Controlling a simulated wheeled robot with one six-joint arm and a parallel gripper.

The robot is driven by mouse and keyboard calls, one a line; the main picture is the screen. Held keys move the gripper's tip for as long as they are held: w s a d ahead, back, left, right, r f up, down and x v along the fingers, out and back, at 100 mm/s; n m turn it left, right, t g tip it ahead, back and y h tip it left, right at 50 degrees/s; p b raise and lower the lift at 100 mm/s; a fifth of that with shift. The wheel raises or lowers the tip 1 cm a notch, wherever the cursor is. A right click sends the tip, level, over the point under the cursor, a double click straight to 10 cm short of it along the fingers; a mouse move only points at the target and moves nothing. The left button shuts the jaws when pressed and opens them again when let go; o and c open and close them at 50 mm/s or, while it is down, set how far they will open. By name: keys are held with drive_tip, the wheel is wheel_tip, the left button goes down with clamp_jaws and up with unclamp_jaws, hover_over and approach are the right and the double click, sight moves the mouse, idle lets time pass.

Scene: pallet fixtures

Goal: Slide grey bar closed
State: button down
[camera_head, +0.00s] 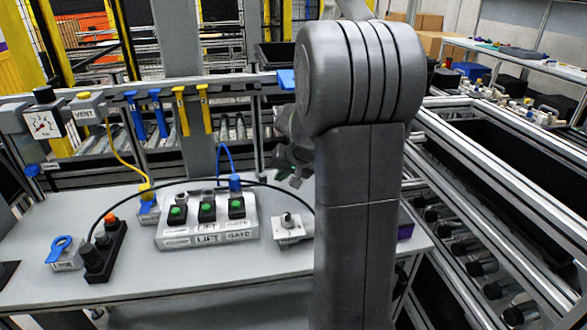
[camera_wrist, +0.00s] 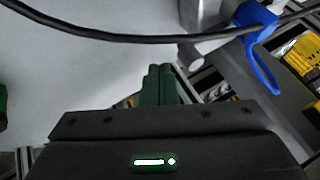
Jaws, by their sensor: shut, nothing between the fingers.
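My gripper (camera_wrist: 158,72) shows in the wrist view with its green fingers together and nothing between them. In the head view my gripper (camera_head: 290,172) is partly hidden by my arm, above the back of the grey table. In the wrist view a grey block with a short round grey stub (camera_wrist: 190,52) is ahead and to the right of the fingertips, apart from them in the picture. A blue handle (camera_wrist: 262,70) is beside it. I cannot tell whether this grey part is the bar, or how far it is slid.
A black cable (camera_wrist: 110,37) crosses ahead of the fingers. On the table (camera_head: 200,270) are a green-button box (camera_head: 207,230), a white plate with a knob (camera_head: 290,232), a black switch box (camera_head: 104,255) and a blue-handled part (camera_head: 62,250). The table's front is clear.

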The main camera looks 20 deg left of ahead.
sight(265, 177)
drive_tip(key=shift+s+a, duration=0.25)
drive_tip(key=shift+a, duration=0.6)
drive_tip(key=shift+s+a+r, duration=0.1)
drive_tip(key=shift+s+a, duration=0.4)
drive_tip(key=shift+a, duration=0.4)
